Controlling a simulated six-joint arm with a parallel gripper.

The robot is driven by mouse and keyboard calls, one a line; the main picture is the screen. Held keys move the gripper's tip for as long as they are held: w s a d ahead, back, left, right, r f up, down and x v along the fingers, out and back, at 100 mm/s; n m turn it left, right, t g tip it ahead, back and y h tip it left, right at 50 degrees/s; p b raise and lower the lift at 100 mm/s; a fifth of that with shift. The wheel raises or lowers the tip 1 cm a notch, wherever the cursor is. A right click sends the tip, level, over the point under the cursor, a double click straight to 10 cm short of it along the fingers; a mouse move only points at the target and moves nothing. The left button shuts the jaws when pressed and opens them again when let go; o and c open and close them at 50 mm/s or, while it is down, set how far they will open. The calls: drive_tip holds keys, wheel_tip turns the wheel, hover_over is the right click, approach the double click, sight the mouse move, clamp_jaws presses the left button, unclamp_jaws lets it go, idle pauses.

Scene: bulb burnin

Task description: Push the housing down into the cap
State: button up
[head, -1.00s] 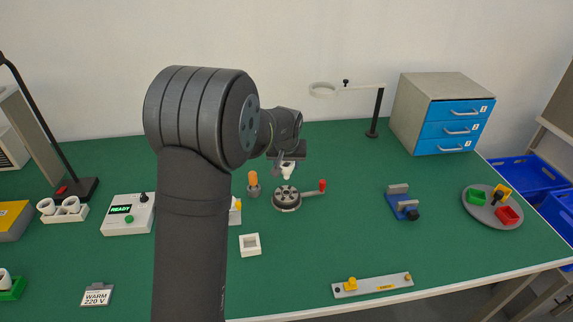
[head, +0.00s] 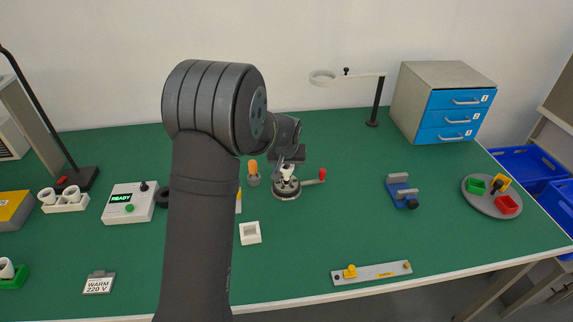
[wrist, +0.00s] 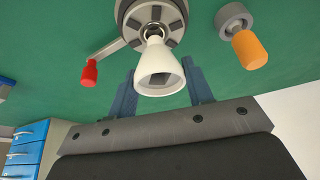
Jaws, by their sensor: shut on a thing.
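The white flared housing (wrist: 160,68) is between the two blue fingers of my gripper (wrist: 163,82) in the wrist view, its wide open end toward the camera. My gripper is shut on it. In the head view the housing (head: 287,172) shows as a small white piece under my gripper (head: 288,164), over the round grey fixture (head: 286,192). The housing's narrow end meets the centre of this fixture (wrist: 135,35) in the wrist view. The cap is hidden there, so I cannot tell how deep the housing sits.
The fixture's lever with a red knob (head: 322,174) sticks out right. An orange piece (head: 253,166) stands in a grey holder just left. A white square block (head: 250,233) is nearer the front. A blue clamp (head: 402,191) stands right, with clear green table between.

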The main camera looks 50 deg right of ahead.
drive_tip(key=shift+f, duration=0.3)
idle(0.4)
drive_tip(key=shift+f, duration=0.35)
drive_tip(key=shift+f, duration=0.85)
idle(0.9)
drive_tip(key=o, duration=1)
drive_tip(key=shift+r, duration=0.1)
drive_tip(key=v, duration=1.7)
drive_tip(key=shift+s+a+r, duration=0.1)
drive_tip(key=x, duration=1.7)
drive_tip(key=shift+f, duration=0.2)
